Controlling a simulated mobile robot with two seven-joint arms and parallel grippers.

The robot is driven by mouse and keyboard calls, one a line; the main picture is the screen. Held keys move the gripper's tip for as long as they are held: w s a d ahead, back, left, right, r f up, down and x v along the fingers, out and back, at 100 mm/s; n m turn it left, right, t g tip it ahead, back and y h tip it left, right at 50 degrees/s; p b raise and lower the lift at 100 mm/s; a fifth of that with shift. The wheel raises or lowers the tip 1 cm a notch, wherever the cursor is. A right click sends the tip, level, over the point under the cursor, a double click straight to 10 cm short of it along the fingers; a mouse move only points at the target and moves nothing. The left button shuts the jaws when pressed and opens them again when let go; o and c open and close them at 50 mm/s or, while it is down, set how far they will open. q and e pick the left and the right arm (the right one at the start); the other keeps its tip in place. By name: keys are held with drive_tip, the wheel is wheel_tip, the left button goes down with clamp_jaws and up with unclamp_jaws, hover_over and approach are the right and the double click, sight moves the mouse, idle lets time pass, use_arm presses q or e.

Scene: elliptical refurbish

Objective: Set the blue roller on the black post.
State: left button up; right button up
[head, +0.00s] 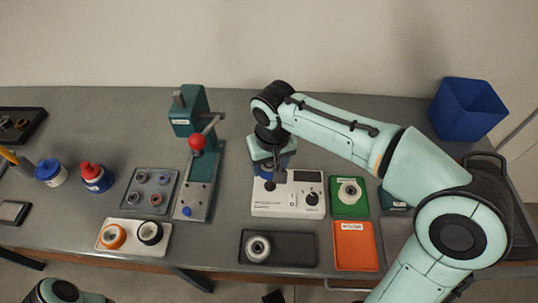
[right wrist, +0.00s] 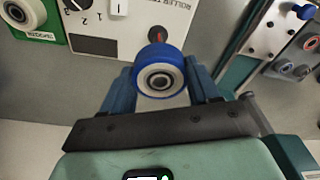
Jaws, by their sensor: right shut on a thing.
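My right gripper (head: 270,160) is shut on the blue roller (right wrist: 158,50), which has a white ring and a grey bearing centre. The roller sits between the two blue fingers (right wrist: 160,84) in the right wrist view; in the head view it is mostly hidden by the gripper. The black post (head: 270,186) stands at the left of the white tester box (head: 288,208), and its dark top with a reddish mark also shows in the right wrist view (right wrist: 157,34). The roller is close to the post but appears apart from it. My left gripper is not in view.
A green press (head: 198,150) with a red-knobbed lever stands left of the tester. A green tray (head: 337,207) with a white roller and an orange tray (head: 355,258) lie to the right. A black tray (head: 300,250) with a roller is in front. A blue bin (head: 468,108) stands at back right.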

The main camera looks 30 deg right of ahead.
drive_tip(key=shift+s+f+b, duration=0.25)
drive_tip(key=shift+f+b, duration=0.15)
drive_tip(key=shift+f, duration=0.1)
wheel_tip(320, 180, down, 4)
drive_tip(key=b, duration=0.3)
drive_tip(key=shift+f+b, duration=0.25)
drive_tip(key=shift+b, duration=0.1)
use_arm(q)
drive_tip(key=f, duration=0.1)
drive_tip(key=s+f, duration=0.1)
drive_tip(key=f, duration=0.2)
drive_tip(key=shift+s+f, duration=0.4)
use_arm(e)
drive_tip(key=shift+f, duration=0.1)
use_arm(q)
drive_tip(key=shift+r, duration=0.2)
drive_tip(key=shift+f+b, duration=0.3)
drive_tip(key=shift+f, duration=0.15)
use_arm(e)
drive_tip(key=shift+f, duration=0.6)
drive_tip(key=o, duration=0.8)
drive_tip(key=shift+o, duration=0.2)
